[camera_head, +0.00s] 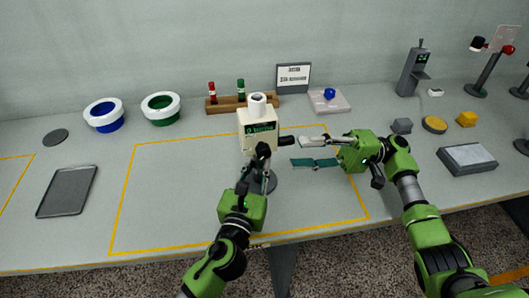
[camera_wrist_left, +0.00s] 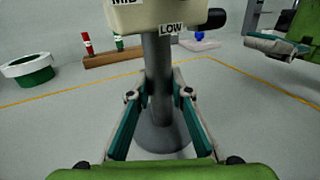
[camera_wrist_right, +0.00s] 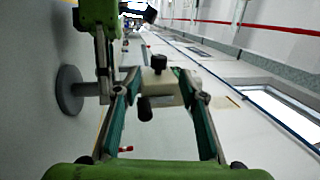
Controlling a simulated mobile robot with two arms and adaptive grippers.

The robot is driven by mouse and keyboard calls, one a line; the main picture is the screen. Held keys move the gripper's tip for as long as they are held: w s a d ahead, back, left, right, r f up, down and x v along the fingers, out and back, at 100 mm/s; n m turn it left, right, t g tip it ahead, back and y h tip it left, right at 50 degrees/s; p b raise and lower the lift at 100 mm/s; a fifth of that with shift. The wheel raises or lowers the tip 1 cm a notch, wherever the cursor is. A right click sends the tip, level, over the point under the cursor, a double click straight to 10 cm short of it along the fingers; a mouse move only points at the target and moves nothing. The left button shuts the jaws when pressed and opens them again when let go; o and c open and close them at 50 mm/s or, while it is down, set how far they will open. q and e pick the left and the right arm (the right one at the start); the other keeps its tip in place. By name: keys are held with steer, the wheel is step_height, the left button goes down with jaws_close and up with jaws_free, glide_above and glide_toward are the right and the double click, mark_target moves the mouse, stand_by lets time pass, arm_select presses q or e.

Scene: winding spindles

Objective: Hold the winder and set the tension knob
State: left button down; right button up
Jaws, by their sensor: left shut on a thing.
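The winder is a cream box (camera_head: 257,130) with a white spool (camera_head: 257,104) on top, upright on a grey post (camera_wrist_left: 159,70) with a round base (camera_wrist_left: 163,137). MID and LOW labels show on its box in the left wrist view. My left gripper (camera_wrist_left: 160,96) is shut around the post below the box. A black knob (camera_head: 286,141) sticks out of the box's right side; it also shows in the right wrist view (camera_wrist_right: 145,110). My right gripper (camera_head: 308,152) is open and empty to the right of the knob, its fingers pointing at it. It appears apart from the knob.
A blue bowl (camera_head: 104,115) and a green bowl (camera_head: 161,108) stand at the left. A grey tray (camera_head: 67,191) lies left; a grey box (camera_head: 467,158) lies right.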

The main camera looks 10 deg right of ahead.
mark_target(264, 155)
steer(key=x, duration=1)
steer(key=shift+w, duration=0.1)
jaws_close()
